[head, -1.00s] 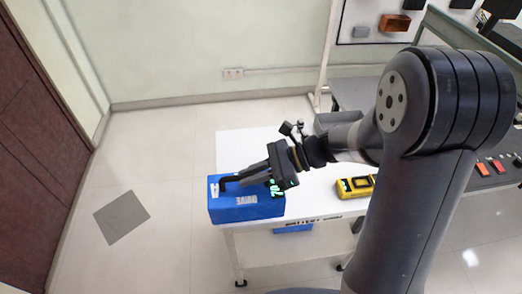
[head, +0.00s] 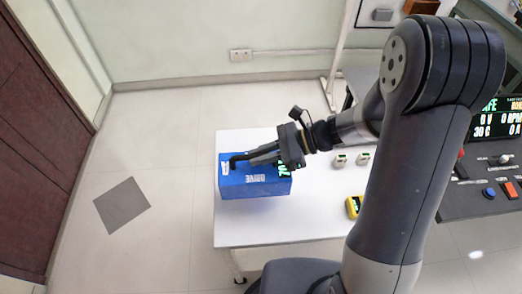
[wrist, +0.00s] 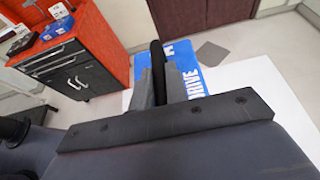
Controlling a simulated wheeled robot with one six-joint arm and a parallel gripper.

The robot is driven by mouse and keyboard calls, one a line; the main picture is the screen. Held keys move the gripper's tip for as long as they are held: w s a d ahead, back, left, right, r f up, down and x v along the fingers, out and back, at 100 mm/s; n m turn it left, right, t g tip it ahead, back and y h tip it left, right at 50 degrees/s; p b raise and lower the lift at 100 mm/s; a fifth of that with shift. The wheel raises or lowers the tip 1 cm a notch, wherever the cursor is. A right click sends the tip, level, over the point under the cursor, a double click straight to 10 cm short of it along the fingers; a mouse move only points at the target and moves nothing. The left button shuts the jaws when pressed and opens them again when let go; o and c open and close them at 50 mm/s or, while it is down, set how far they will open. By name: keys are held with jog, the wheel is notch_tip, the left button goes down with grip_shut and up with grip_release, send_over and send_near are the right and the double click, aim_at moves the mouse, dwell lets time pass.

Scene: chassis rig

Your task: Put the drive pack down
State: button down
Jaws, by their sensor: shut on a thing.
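The drive pack (head: 255,186) is a blue box with white lettering and a black handle. In the head view it is at the left part of the white cart top (head: 275,232). I cannot tell whether its underside touches the top. My gripper (head: 262,158) is shut on the pack's handle, above the box. In the wrist view, the fingers of my gripper (wrist: 160,84) close around the black handle, and part of the blue drive pack (wrist: 188,82) shows behind them. My gripper hides part of the pack's top.
A yellow meter (head: 353,207) and two small devices (head: 340,160) stand right of the pack. A control panel (head: 490,185) is at far right. The wrist view shows a red tool cabinet (wrist: 105,42) at left. The cart top's front left is clear.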

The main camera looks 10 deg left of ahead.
aim_at(272, 165)
jog(key=shift+f, duration=3.05)
jog(key=shift+f, duration=0.15)
jog(key=c, duration=1.4)
grip_release()
jog(key=shift+d+r, duration=0.15)
jog(key=shift+r, duration=0.05)
jog(key=b+v, duration=0.1)
jog(key=v, duration=1)
jog(key=shift+d+b, duration=0.35)
